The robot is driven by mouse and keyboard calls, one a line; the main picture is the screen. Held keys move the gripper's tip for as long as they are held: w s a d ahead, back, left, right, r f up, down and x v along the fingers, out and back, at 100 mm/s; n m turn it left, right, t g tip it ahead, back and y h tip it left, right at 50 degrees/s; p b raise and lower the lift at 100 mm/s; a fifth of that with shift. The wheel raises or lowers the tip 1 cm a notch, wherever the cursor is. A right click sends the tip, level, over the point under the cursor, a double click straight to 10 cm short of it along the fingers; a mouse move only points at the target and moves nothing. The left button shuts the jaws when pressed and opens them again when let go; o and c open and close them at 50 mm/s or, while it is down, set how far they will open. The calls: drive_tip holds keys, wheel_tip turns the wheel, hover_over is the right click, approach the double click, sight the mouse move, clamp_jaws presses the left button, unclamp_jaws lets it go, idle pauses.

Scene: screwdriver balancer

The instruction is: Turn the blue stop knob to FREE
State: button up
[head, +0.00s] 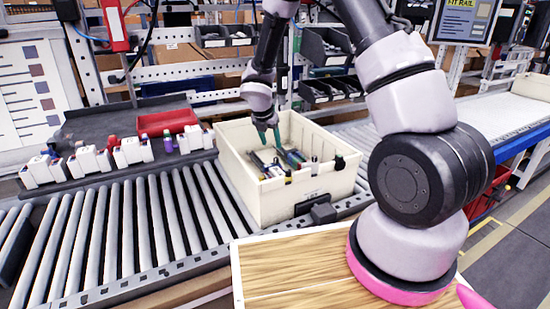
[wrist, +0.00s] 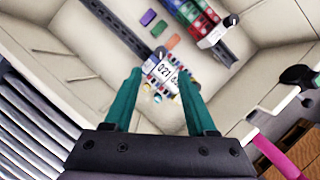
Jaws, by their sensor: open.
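I cannot make out a blue stop knob or FREE lettering for certain in either view. My gripper (head: 266,136) has green fingers and reaches down into a cream crate (head: 262,205) in the head view. In the wrist view my gripper (wrist: 160,82) is open, with its fingers apart and nothing held between them. A white block marked with digits (wrist: 163,72) shows between the fingertips, at the end of a dark rail (wrist: 112,27). Small yellow and blue bits show beside the block. Whether the fingers touch anything is unclear.
A second rail with green, red and white modules (wrist: 205,20) lies in the crate. A black and green fitting (wrist: 298,76) sits at the crate's rim. A roller conveyor (head: 115,235) runs beneath it. White units (head: 90,162) and a red bin (head: 167,122) stand at the left.

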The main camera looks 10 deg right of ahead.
sight(275, 159)
drive_tip(key=x, duration=0.9)
drive_tip(key=shift+f, duration=0.15)
drive_tip(key=shift+c, duration=0.4)
clamp_jaws()
